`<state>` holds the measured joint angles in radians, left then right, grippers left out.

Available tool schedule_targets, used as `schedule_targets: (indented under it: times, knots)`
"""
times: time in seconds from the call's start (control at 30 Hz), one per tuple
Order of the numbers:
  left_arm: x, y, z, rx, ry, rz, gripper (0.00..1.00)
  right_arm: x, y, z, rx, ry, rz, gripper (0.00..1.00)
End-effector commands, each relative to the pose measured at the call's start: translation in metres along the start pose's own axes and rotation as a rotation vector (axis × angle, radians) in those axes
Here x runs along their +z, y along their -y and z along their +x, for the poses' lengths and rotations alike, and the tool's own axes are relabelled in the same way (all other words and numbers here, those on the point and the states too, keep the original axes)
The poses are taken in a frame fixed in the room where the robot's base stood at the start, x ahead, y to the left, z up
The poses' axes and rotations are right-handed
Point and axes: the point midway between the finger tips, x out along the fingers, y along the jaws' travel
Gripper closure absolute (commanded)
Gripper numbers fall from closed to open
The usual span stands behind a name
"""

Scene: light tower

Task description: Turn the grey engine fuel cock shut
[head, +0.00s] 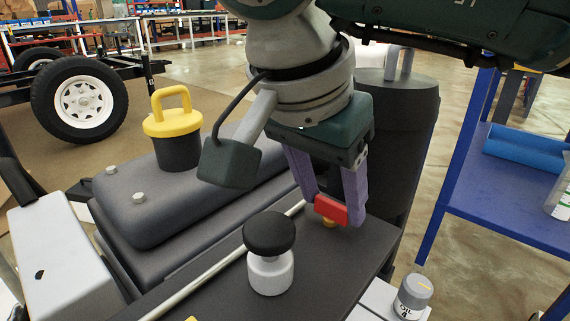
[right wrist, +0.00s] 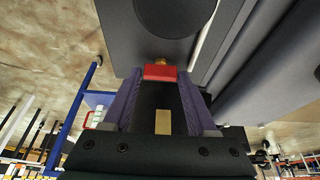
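The fuel cock shows as a red lever (head: 331,210) on a small brass stub (head: 329,223). It stands on the flat dark top near the base of a tall dark cylinder. In the right wrist view the red lever (right wrist: 160,72) lies crosswise between the fingertips. My right gripper (head: 336,208) reaches down over it, its purple fingers apart, one by each end of the lever. Whether they touch the lever is hard to tell. The brass stub is mostly hidden under the lever. My left gripper is not in view.
A black knob on a white base (head: 270,272) stands just left of the lever. A yellow-handled cap (head: 173,120) rises from the dark tank (head: 160,205). An oil bottle (head: 412,296) stands front right. A blue shelf (head: 505,190) is at the right.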

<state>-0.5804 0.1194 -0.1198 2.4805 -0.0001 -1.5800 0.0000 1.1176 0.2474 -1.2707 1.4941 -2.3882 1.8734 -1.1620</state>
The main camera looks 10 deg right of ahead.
Motion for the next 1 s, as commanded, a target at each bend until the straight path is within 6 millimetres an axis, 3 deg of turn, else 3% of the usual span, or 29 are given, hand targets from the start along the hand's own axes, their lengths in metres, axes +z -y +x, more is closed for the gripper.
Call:
schedule_targets:
  times: [0.07, 0.5, 1.0]
  knots:
    - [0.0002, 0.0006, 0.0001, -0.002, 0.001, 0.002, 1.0, 0.0001, 0.0001, -0.0002, 0.0, 0.0, 0.0, 0.52]
    - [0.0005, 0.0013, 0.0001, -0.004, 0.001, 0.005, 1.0, 0.0002, 0.0001, -0.0004, 0.0, 0.0, -0.001, 1.0]
    - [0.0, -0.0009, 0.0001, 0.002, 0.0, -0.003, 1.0, -0.0002, 0.0013, -0.0004, 0.052, -0.001, 0.121, 1.0]
